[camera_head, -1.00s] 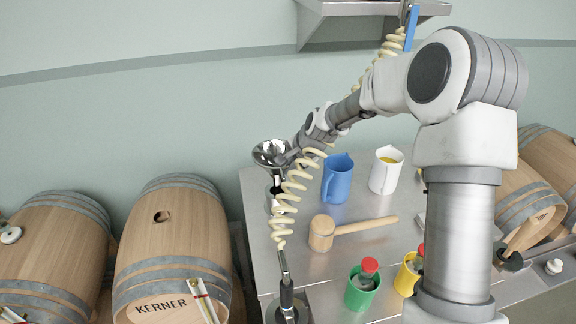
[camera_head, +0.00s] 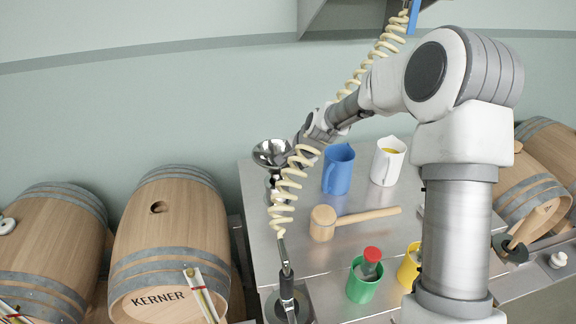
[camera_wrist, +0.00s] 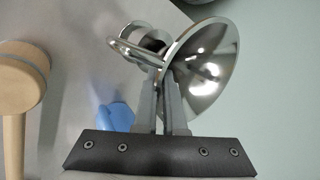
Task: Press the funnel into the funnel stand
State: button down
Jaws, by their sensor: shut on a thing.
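The steel funnel (camera_head: 271,152) is at the far left end of the steel table in the head view, with its bowl tilted toward me. It also shows in the wrist view (camera_wrist: 208,68), seen from the side. My gripper (camera_wrist: 160,85) is shut on the funnel beside its bowl; in the head view the cream coiled hose and my arm largely hide the gripper. A ring-shaped metal part (camera_wrist: 138,45) shows just beyond my fingertips. It may be the funnel stand or the funnel's handle; I cannot tell which. Whether the spout sits in the stand is hidden.
A wooden mallet (camera_head: 322,222) lies on the steel table (camera_head: 340,262). A blue jug (camera_head: 338,170) and a white jug (camera_head: 387,162) stand behind it. A green cup (camera_head: 361,286) and a yellow cup (camera_head: 410,266) stand in front. The coiled hose (camera_head: 283,190) hangs near my gripper.

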jog(key=shift+f+b, duration=0.4)
jog(key=shift+f, duration=0.25)
jog(key=shift+f+b, duration=1.55)
jog(key=shift+f, duration=0.15)
dwell(0.5)
jog(key=c, duration=0.9)
grip_release()
jog(key=v, duration=1.7)
jog(key=shift+s+d+r, duration=0.1)
jog(key=shift+s+r, duration=0.05)
jog(key=shift+r, duration=0.05)
jog(key=s+d+r+n+h, duration=0.1)
jog(key=s+d+n, duration=0.1)
jog(key=s, duration=0.7)
jog(key=s+d+r+n+h, duration=0.1)
jog(key=s+n, duration=0.4)
jog(key=s, duration=0.5)
jog(key=s+d+r+n+h, duration=0.1)
jog(key=s+d+n, duration=0.2)
jog(key=s, duration=0.6)
jog(key=shift+s+d+r+n+h, duration=0.35)
jog(key=shift+s+r+n+h, duration=0.05)
